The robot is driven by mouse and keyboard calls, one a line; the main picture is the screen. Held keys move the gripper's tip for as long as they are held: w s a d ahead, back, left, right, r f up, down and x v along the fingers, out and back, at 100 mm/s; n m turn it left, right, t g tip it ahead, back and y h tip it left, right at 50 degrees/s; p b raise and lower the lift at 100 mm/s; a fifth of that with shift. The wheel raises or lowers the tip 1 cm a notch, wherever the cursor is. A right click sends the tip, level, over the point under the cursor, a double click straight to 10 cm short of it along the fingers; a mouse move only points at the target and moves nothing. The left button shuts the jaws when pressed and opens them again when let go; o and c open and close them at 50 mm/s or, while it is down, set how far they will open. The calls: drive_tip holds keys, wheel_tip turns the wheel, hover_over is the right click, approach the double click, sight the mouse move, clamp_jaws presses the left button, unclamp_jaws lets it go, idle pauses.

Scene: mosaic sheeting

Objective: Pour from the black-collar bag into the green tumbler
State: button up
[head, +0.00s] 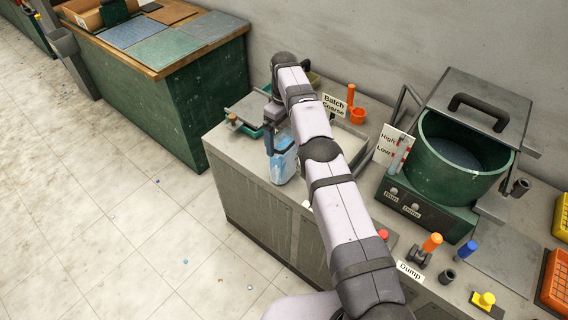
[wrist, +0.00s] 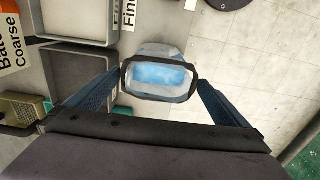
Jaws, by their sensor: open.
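The black-collar bag (head: 283,163) is clear with blue contents and shows at the counter's near left edge in the head view. In the wrist view I look down into its open mouth, with the black collar (wrist: 160,97) around it and blue contents inside. My gripper (wrist: 160,82) is open, with one blue finger on each side of the collar; whether they touch it is unclear.
Grey bins (wrist: 75,75) labelled Batch Coarse and Fine lie left of the bag in the wrist view. An orange scoop (head: 357,115) stands behind my arm. A Dump sign (head: 410,271) and orange, blue and yellow knobs are before the tumbler. Tiled floor lies left of the counter.

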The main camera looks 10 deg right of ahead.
sight(284, 157)
drive_tip(key=shift+f, duration=0.1)
drive_tip(key=shift+f+b, duration=1.45)
drive_tip(key=shift+f, duration=0.3)
drive_tip(key=shift+f+p, duration=0.4)
drive_tip(key=shift+f, duration=1.45)
